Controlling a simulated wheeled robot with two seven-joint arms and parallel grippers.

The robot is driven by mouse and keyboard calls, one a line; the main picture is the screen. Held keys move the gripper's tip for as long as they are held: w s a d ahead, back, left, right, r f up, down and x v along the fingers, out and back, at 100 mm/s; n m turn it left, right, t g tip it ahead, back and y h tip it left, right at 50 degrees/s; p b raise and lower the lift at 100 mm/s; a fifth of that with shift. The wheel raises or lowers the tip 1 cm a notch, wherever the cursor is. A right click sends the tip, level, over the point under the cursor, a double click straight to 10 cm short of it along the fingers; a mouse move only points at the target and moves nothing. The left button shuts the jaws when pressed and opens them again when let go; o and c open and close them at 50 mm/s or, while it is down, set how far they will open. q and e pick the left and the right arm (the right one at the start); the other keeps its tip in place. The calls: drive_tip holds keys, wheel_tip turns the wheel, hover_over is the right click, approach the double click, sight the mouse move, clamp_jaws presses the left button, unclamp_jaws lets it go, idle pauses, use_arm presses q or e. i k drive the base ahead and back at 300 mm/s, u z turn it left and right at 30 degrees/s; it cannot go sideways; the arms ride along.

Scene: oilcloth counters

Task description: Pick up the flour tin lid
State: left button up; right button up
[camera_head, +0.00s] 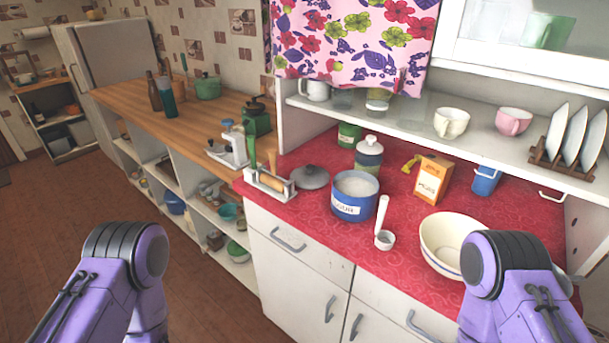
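The flour tin lid (310,177) is a round grey lid with a small knob on top. It lies flat, knob up, on the red counter cloth, to the left of the flour tin. The flour tin (350,207) is blue with a white label, stands upright and is open, with white flour showing inside. Purple links of both my arms show at the lower left and lower right. Neither of my grippers is in the picture, so their state is hidden.
A white holder with utensils (268,185) stands close left of the lid. A lidded jar (368,158) stands behind the tin. A white scoop (383,235), a cream bowl (447,268) and an orange box (432,180) are to the right. A shelf (400,108) overhangs the counter's back.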

sight(310, 176)
drive_tip(key=u, duration=1.55)
drive_tip(key=i, duration=1.75)
drive_tip(key=z, duration=3.85)
